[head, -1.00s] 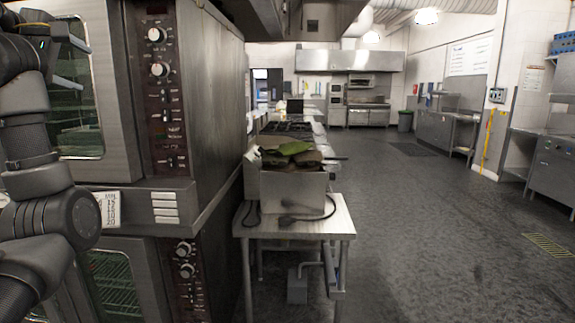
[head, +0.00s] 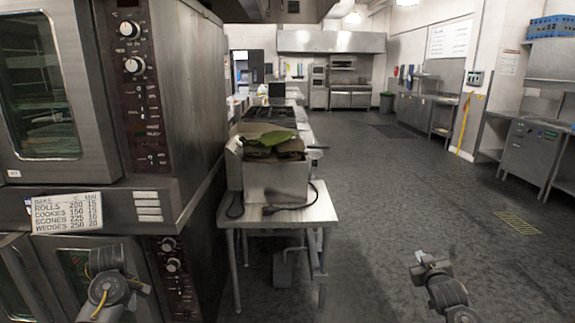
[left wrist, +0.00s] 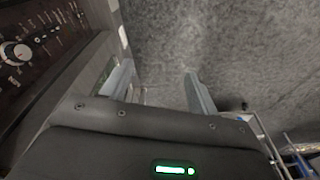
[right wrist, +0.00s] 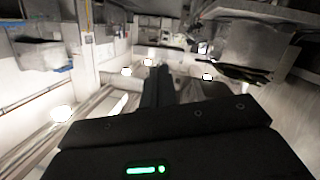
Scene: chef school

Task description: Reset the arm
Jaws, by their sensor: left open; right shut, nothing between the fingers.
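My left arm shows low at the left in the head view, in front of the ovens, with my left gripper (head: 138,287) partly seen at its end. In the left wrist view its two fingers stand wide apart with bare floor between them, so the left gripper (left wrist: 158,90) is open and empty. My right gripper (head: 424,268) is over the open floor at the lower right of the head view. In the right wrist view the right gripper's fingers (right wrist: 158,86) are together with nothing between them.
Stacked ovens (head: 190,100) stand close at the left, beside my left arm. A steel table (head: 318,212) holds a metal container (head: 275,180) with cloths (head: 268,142) on top. Grey floor (head: 400,200) is clear to the right. Steel counters (head: 535,150) line the right wall.

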